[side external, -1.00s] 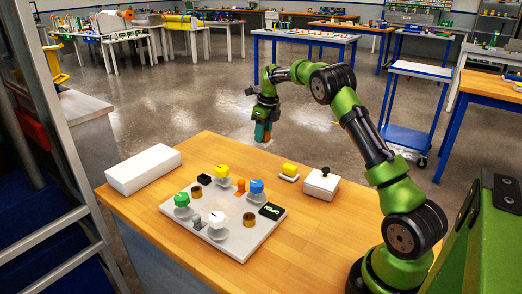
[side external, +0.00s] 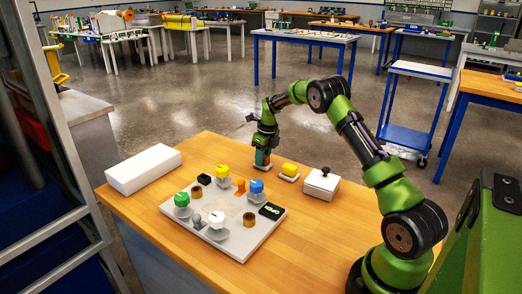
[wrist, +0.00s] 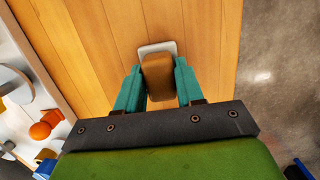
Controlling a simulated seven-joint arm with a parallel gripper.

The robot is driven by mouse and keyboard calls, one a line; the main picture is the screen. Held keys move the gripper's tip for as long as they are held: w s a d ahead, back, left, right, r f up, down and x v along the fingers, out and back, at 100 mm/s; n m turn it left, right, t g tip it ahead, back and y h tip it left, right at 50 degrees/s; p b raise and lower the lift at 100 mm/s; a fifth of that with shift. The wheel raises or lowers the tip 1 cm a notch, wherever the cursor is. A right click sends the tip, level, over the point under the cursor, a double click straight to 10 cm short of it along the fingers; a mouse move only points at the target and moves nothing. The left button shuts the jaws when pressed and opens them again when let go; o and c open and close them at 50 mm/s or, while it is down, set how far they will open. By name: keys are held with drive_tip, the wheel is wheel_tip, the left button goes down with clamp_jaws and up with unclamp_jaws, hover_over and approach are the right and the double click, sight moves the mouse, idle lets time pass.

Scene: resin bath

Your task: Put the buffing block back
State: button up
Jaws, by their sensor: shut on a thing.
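The buffing block looks like a brown block (wrist: 158,76) in the wrist view, between the teal fingers of my gripper (wrist: 160,88). My gripper is shut on it. In the side view my gripper (side external: 263,158) is low over the table's far side, and the block is mostly hidden by the fingers. A small white pad (wrist: 158,47) shows beneath and just beyond the block in the wrist view. The block overlaps the pad in that picture; I cannot tell whether they touch.
A grey panel (side external: 232,252) with several coloured knobs lies in front. A long white box (side external: 143,169) is at left. The table's far edge is close.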

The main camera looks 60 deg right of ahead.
sight(267, 157)
drive_tip(key=o, duration=0.9)
drive_tip(key=shift+f, duration=0.15)
drive_tip(key=shift+o, duration=0.2)
wheel_tip(267, 157, up, 12)
drive_tip(key=s, duration=0.2)
drive_tip(key=s+a+r+n+t, duration=0.1)
drive_tip(key=s+a+r+n, duration=0.2)
drive_tip(key=a+r+n, duration=0.45)
drive_tip(key=s+a+r+n+t+y, duration=0.1)
drive_tip(key=s+a+r+n, duration=0.25)
drive_tip(key=a, duration=0.25)
drive_tip(key=s+a+r+n+t, duration=0.1)
drive_tip(key=s+a+r+n, duration=0.2)
drive_tip(key=a+n, duration=0.2)
drive_tip(key=s+a+f+n+t, duration=0.1)
drive_tip(key=s+a+n, duration=0.5)
drive_tip(key=s+n, duration=0.2)
drive_tip(key=s+a+f+n+t+y, duration=0.1)
drive_tip(key=s+a+f+n, duration=0.1)
drive_tip(key=s+a+n, duration=0.3)
drive_tip(key=shift+s+a+n, duration=0.35)
drive_tip(key=shift+s+n, duration=1.15)
